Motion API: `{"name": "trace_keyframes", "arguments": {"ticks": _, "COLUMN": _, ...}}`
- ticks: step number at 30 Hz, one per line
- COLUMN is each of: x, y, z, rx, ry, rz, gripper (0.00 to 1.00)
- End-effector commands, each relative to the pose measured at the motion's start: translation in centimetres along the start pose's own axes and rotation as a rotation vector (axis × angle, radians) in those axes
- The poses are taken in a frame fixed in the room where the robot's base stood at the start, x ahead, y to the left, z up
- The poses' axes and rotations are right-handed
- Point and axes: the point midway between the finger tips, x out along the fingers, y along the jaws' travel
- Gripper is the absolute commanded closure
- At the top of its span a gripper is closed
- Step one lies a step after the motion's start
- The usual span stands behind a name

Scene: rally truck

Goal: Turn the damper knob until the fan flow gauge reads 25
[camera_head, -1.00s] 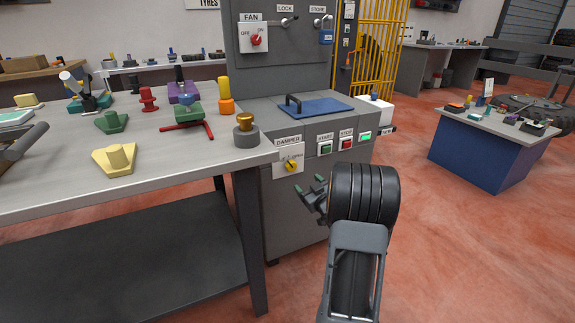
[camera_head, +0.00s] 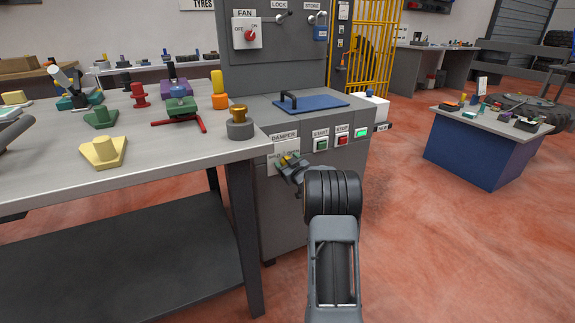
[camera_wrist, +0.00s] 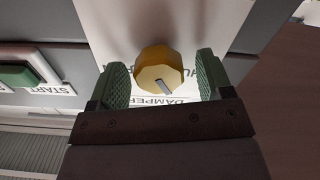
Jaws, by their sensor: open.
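The damper knob (camera_wrist: 160,68) is a yellow faceted knob with a grey pointer mark, on a white plate (camera_wrist: 108,14) labelled DAMPER. In the wrist view it sits between the two green finger pads of my gripper (camera_wrist: 161,80), with a gap on each side. My gripper is open. In the head view my gripper (camera_head: 287,163) is at the damper plate (camera_head: 284,146) on the front of the grey cabinet and mostly hides the knob. I cannot make out a fan flow gauge reading in either view.
The green START button (camera_head: 321,144) and red STOP button (camera_head: 342,140) are right of the damper plate, beside a lit green display (camera_head: 362,134). The workbench (camera_head: 190,150) stands close on the left. A red FAN switch (camera_head: 250,35) is on the upper panel.

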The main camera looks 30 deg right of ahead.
Motion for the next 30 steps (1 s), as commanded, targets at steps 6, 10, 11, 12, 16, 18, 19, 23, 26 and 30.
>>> {"name": "trace_keyframes", "arguments": {"ticks": 6, "x": 0.09, "y": 0.01, "z": -0.04, "rx": 0.000, "ry": 0.000, "rz": 0.000, "gripper": 0.27}}
{"name": "trace_keyframes", "arguments": {"ticks": 10, "x": 0.07, "y": 0.02, "z": -0.03, "rx": 0.000, "ry": 0.000, "rz": 0.000, "gripper": 0.33}}
{"name": "trace_keyframes", "arguments": {"ticks": 11, "x": 0.07, "y": 0.02, "z": -0.03, "rx": 0.000, "ry": 0.000, "rz": 0.000, "gripper": 0.36}}
{"name": "trace_keyframes", "arguments": {"ticks": 12, "x": 0.07, "y": 0.02, "z": -0.03, "rx": 0.000, "ry": 0.000, "rz": 0.000, "gripper": 0.40}}
{"name": "trace_keyframes", "arguments": {"ticks": 16, "x": 0.06, "y": 0.02, "z": -0.03, "rx": 0.000, "ry": 0.000, "rz": 0.000, "gripper": 0.52}}
{"name": "trace_keyframes", "arguments": {"ticks": 18, "x": 0.06, "y": 0.03, "z": -0.03, "rx": 0.000, "ry": 0.000, "rz": 0.000, "gripper": 0.59}}
{"name": "trace_keyframes", "arguments": {"ticks": 19, "x": 0.06, "y": 0.03, "z": -0.04, "rx": 0.000, "ry": 0.000, "rz": 0.000, "gripper": 0.62}}
{"name": "trace_keyframes", "arguments": {"ticks": 23, "x": 0.06, "y": 0.03, "z": -0.03, "rx": 0.000, "ry": 0.000, "rz": 0.000, "gripper": 0.74}}
{"name": "trace_keyframes", "arguments": {"ticks": 26, "x": 0.05, "y": 0.03, "z": -0.05, "rx": 0.001, "ry": 0.000, "rz": 0.000, "gripper": 0.76}}
{"name": "trace_keyframes", "arguments": {"ticks": 30, "x": 0.05, "y": 0.07, "z": -0.14, "rx": 0.020, "ry": 0.000, "rz": 0.000, "gripper": 0.76}}
